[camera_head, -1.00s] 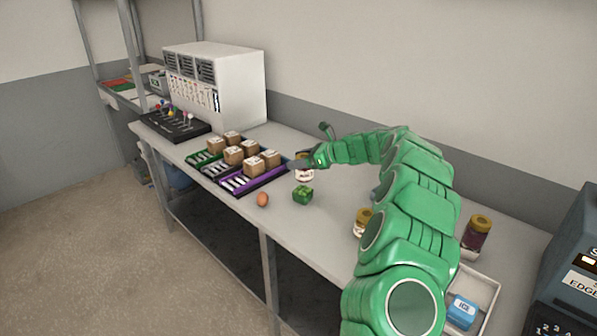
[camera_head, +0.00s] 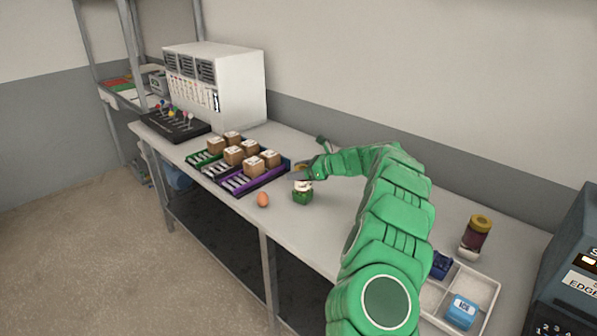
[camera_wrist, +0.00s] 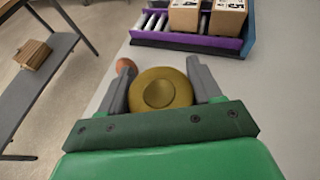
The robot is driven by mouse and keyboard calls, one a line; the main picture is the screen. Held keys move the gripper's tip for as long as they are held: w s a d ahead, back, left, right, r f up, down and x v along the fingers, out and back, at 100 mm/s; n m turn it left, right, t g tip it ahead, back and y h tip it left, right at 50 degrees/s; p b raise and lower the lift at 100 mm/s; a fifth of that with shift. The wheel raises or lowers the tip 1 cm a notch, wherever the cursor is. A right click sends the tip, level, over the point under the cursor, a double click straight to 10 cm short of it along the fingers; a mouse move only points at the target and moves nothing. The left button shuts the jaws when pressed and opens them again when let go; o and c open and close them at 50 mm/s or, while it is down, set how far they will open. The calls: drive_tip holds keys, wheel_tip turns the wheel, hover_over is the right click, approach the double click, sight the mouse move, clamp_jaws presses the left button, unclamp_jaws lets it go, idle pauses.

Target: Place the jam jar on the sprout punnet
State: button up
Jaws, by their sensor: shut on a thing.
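My gripper (camera_head: 300,172) is shut on the jam jar (camera_head: 302,185), which has a white label. In the wrist view the jar's yellow lid (camera_wrist: 160,90) sits between the two grey fingers. The green sprout punnet (camera_head: 302,197) stands on the bench directly below the jar, and the jar covers its top. The jar looks upright. I cannot tell whether its base touches the punnet. The wrist view does not show the punnet, as the jar and gripper hide it.
A brown egg (camera_head: 263,199) lies left of the punnet near the bench's front edge. A purple rack (camera_head: 240,188) with cardboard boxes stands behind it.

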drive_tip(key=shift+f, duration=0.15)
drive_tip(key=o, duration=1.3)
drive_tip(key=shift+o, duration=0.2)
drive_tip(key=shift+d+r, duration=0.2)
drive_tip(key=shift+r, duration=0.05)
drive_tip(key=v, duration=1.1)
drive_tip(key=shift+d, duration=0.2)
